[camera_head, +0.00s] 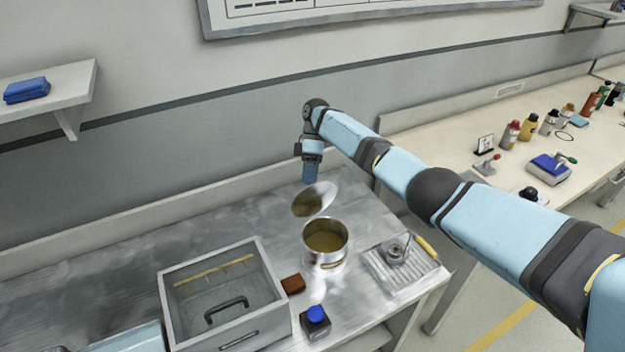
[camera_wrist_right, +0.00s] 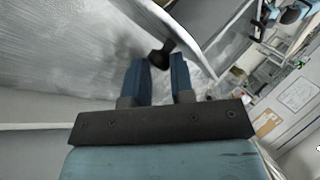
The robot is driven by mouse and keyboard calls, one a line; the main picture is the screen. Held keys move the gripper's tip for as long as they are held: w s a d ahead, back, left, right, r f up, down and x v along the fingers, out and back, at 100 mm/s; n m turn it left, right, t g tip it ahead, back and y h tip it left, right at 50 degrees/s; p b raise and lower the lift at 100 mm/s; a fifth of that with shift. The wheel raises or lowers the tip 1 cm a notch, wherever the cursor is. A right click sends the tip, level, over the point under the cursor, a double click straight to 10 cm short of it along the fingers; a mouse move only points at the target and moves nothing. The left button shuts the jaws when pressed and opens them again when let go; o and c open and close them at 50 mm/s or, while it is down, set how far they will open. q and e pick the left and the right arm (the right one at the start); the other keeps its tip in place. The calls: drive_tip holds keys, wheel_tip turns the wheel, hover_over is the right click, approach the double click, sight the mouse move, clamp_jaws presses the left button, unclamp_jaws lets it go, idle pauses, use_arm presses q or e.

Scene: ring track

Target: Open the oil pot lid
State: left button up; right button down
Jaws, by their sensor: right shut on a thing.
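The oil pot (camera_head: 325,258) is a shiny metal pot on the steel table. Its top is open and brownish inside. The round metal lid (camera_head: 314,200) is off the pot, tilted, behind and above its rim. My right gripper (camera_head: 312,178) is at the lid's upper side, shut on its knob. In the right wrist view the dark knob (camera_wrist_right: 158,57) sits between the blue fingers of my right gripper (camera_wrist_right: 162,68). My left gripper is not in view; only a bit of my left arm shows at the bottom left.
A grey open-topped box (camera_head: 180,305) with a handle stands left of the pot. A brown block (camera_head: 293,284), a blue-capped bottle (camera_head: 315,322) and a ribbed tray (camera_head: 385,270) are close by. The table's left part is clear. A wall runs behind.

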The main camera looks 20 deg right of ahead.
drive_tip(key=shift+s+d+f, duration=0.1)
drive_tip(key=shift+s+f, duration=0.2)
drive_tip(key=shift+f, duration=0.5)
drive_tip(key=c, duration=1)
unclamp_jaws()
drive_tip(key=shift+f, duration=0.1)
drive_tip(key=shift+o, duration=0.3)
drive_tip(key=shift+w+d, duration=0.1)
drive_tip(key=b+v, duration=0.2)
drive_tip(key=v, duration=1.1)
